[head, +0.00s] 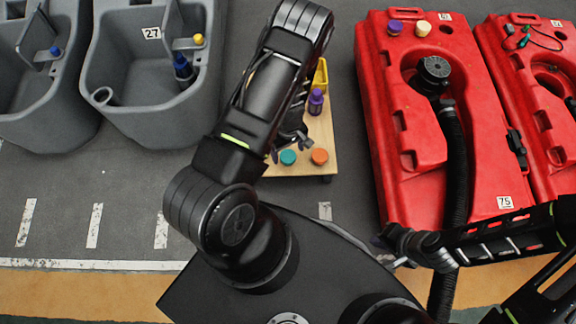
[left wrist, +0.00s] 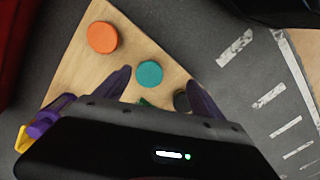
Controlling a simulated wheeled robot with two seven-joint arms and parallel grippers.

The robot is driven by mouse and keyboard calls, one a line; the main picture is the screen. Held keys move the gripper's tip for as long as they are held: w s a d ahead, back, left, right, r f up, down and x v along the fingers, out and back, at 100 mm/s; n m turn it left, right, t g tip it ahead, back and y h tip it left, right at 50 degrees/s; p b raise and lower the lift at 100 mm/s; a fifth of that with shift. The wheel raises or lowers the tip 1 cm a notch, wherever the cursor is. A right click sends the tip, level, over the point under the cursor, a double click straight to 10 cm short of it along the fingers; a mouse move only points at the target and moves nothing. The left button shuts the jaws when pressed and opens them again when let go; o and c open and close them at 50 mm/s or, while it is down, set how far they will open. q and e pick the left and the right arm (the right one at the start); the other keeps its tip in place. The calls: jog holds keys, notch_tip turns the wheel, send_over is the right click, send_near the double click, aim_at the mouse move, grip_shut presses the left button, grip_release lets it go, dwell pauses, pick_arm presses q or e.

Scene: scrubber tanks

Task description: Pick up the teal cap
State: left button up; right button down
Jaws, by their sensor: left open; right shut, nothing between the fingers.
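The teal cap (head: 288,157) lies on the wooden board (head: 328,130) near its front edge, left of an orange cap (head: 319,156). My left gripper (head: 290,144) is over the board just behind the teal cap. In the left wrist view the teal cap (left wrist: 149,74) shows between the tips of my open left gripper (left wrist: 160,77), which holds nothing. I cannot tell the height of the fingers above it. My right gripper (head: 388,240) is shut and empty, low on the right near the red tank.
A purple bottle (head: 316,102) and a yellow bin (head: 320,75) stand farther back on the board. A dark round cap (left wrist: 181,100) and something green are partly hidden by my left gripper. Red tanks (head: 480,140) stand right, grey tanks (head: 135,105) left.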

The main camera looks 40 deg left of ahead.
aim_at(288, 156)
pick_arm(q)
jog(key=shift+w+a+f+n+b, duration=0.2)
jog(key=shift+w+a+f, duration=0.15)
jog(key=shift+w+f, duration=0.15)
jog(key=shift+w+a+f+n+b, duration=0.15)
jog(key=shift+w+a+f, duration=0.25)
jog(key=shift+f, duration=0.2)
jog(key=shift+w+a, duration=0.2)
jog(key=shift+w, duration=0.25)
jog(key=shift+r, duration=0.1)
pick_arm(e)
notch_tip(288, 156, down, 2)
jog(key=shift+f, duration=0.1)
pick_arm(q)
jog(key=shift+f+b, duration=0.35)
jog(key=shift+f, duration=0.95)
pick_arm(e)
jog(key=shift+w+d+f, duration=0.15)
jog(key=shift+f, duration=0.25)
pick_arm(q)
jog(key=shift+f, duration=0.1)
notch_tip(288, 156, down, 5)
jog(key=shift+f+b, duration=0.1)
jog(key=shift+b, duration=0.95)
pick_arm(e)
jog(key=shift+w+d+f, duration=0.15)
jog(key=shift+f, duration=0.35)
jog(key=shift+w+d+f, duration=0.1)
jog(key=shift+f, duration=0.4)
